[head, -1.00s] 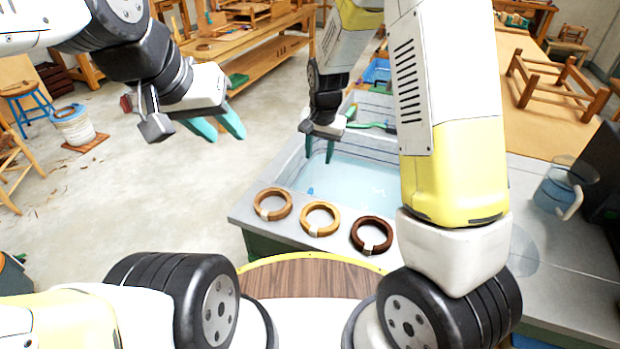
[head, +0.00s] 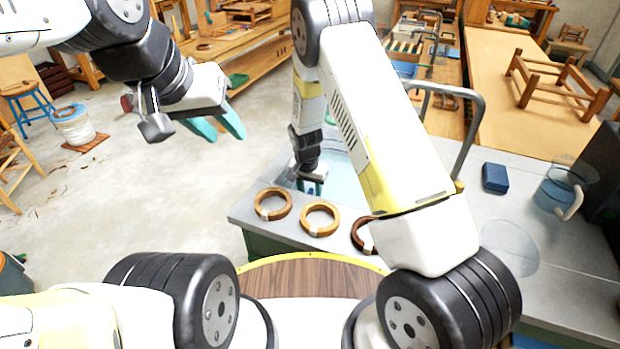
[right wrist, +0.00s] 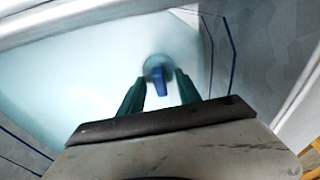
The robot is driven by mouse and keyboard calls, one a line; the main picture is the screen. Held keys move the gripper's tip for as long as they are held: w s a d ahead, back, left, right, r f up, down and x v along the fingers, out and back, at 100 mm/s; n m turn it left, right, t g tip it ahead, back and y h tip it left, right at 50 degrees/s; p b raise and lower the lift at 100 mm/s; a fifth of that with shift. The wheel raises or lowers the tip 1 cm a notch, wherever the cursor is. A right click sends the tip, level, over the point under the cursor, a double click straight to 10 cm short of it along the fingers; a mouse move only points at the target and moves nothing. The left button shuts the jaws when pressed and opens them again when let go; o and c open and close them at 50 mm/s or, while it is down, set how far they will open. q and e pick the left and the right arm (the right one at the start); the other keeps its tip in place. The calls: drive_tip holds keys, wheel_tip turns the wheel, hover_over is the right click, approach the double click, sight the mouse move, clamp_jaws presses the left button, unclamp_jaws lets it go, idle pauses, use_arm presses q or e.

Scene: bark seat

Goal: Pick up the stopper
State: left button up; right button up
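The stopper (right wrist: 159,83), with a blue upright grip on a pale round base, sits on the floor of the light-blue water-filled basin (right wrist: 90,75). My right gripper (right wrist: 161,80) is open and points down at it. In the right wrist view the blue grip appears between the two green fingertips, with gaps at both sides; I cannot tell how far below them it is. In the head view my right gripper (head: 310,188) is low in the basin and largely hides the stopper. My left gripper (head: 218,126) is open and empty over the floor, away from the basin.
Three wooden rings lie on the front ledge: a brown one (head: 272,204), a lighter one (head: 320,219) and a dark one (head: 363,234), partly hidden by my arm. A grey faucet (head: 470,125) arches behind. A blue block (head: 495,178) and a glass jug (head: 562,190) stand right.

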drive_tip(key=shift+w+f, duration=0.1)
drive_tip(key=shift+f, duration=0.2)
clamp_jaws()
